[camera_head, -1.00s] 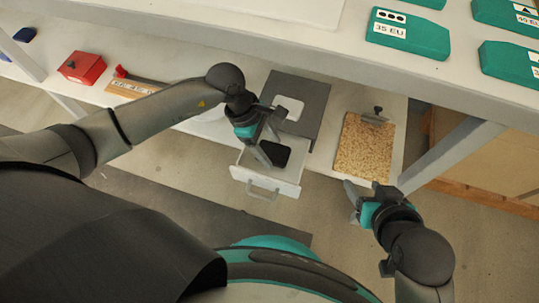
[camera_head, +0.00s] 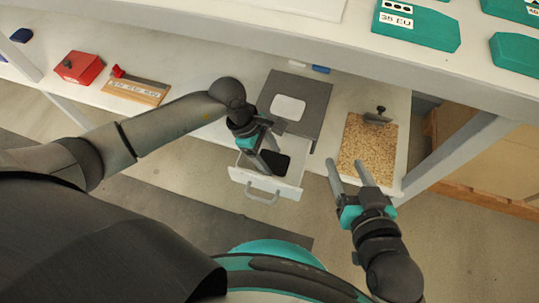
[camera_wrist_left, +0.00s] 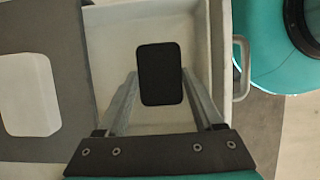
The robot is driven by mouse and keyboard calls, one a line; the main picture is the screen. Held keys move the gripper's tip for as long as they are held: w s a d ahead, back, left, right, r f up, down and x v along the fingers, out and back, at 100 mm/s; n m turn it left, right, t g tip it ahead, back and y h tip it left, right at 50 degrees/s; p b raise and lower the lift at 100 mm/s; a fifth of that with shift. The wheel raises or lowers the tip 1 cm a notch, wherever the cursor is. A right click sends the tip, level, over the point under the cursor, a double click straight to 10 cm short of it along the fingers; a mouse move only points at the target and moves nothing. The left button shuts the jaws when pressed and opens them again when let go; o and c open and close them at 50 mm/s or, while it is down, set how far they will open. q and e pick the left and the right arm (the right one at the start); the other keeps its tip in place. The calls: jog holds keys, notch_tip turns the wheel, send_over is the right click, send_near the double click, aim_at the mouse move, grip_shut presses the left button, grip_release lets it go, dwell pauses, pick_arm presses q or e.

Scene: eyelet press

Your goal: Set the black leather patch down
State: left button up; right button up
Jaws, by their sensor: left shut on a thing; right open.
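The black leather patch (camera_head: 275,161) is a dark rounded rectangle at the open white drawer (camera_head: 289,192). It also shows in the left wrist view (camera_wrist_left: 160,72), between the two fingers and against the pale drawer floor. My left gripper (camera_head: 264,160) points down into the drawer, shut on the patch. Whether the patch touches the drawer floor, I cannot tell. My right gripper (camera_head: 346,168) is open and empty, just in front of the speckled cork board (camera_head: 366,145).
A grey cabinet top (camera_head: 316,97) with a white rounded patch (camera_head: 288,107) sits behind the drawer. A metal clip (camera_head: 376,119) is on the cork board. A red box (camera_head: 79,68) stands left. Teal boxes (camera_head: 420,28) lie on the upper shelf (camera_head: 250,20).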

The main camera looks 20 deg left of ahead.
aim_at(273, 161)
pick_arm(q)
jog(key=shift+f, duration=0.15)
jog(key=o, duration=1.2)
pick_arm(e)
jog(key=shift+a+r, duration=0.1)
jog(key=shift+a, duration=0.05)
pick_arm(q)
jog(key=shift+p+v, duration=0.6)
jog(key=shift+v, duration=0.6)
jog(key=shift+p+v, duration=0.45)
jog(key=shift+v, duration=0.35)
jog(key=shift+p+v, duration=0.45)
jog(key=shift+v, duration=0.5)
jog(key=shift+p+v, duration=0.4)
jog(key=shift+v, duration=0.6)
pick_arm(e)
jog(key=s+d+g+h, duration=0.3)
jog(key=s+d+g, duration=0.1)
jog(key=d+g, duration=0.2)
jog(key=shift+s+d+f+h, duration=0.3)
jog(key=shift+s+d, duration=0.1)
jog(key=shift+d, duration=0.5)
